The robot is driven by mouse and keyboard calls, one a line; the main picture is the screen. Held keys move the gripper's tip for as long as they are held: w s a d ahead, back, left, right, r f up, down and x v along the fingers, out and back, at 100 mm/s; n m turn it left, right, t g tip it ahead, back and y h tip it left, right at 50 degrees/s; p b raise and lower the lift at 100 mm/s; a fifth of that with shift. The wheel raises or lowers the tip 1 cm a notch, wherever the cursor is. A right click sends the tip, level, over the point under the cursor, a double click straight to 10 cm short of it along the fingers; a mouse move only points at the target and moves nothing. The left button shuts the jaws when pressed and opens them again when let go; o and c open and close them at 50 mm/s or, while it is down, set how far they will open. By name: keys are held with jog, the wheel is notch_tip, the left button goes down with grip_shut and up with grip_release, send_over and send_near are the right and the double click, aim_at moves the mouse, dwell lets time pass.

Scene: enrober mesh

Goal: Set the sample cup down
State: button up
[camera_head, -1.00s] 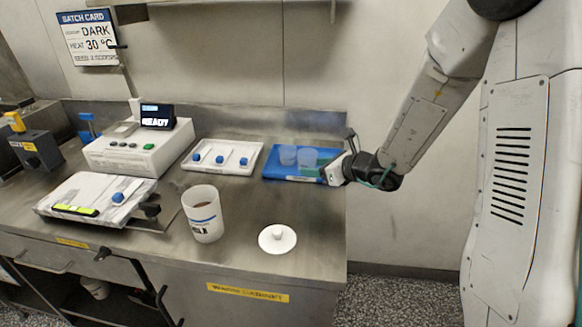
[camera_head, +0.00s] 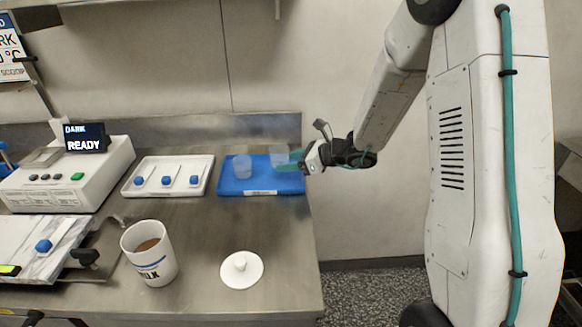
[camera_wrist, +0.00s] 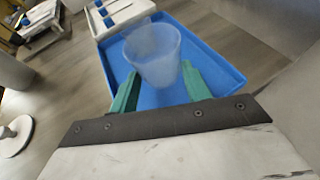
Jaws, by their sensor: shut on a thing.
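My gripper (camera_head: 287,161), with green fingers, reaches in from the right over the blue tray (camera_head: 262,190). It is shut on a translucent sample cup (camera_head: 277,153), which is upright in the head view. In the wrist view the cup (camera_wrist: 152,52) sits between the two fingertips (camera_wrist: 160,75), with the blue tray (camera_wrist: 222,68) behind it. I cannot tell whether its base touches the tray. A second translucent cup (camera_head: 242,167) stands on the tray to the left, apart from the held one; I cannot make it out in the wrist view.
A white tray (camera_head: 150,162) with several blue-knobbed pieces lies left of the blue tray. A white mug (camera_head: 150,262) with brown contents and a white lid (camera_head: 241,270) stand nearer. A machine reading READY (camera_head: 85,140) is at the left. The counter's right edge is close to the blue tray.

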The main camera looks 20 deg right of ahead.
aim_at(289, 177)
jog(key=f, duration=0.3)
jog(key=shift+w+d+f, duration=0.2)
jog(key=shift+w+d, duration=0.05)
jog(key=shift+w, duration=0.1)
jog(key=shift+a+f, duration=0.1)
jog(key=shift+a, duration=0.2)
jog(key=shift+f, duration=0.2)
jog(key=o, duration=1)
jog(key=shift+d, duration=0.1)
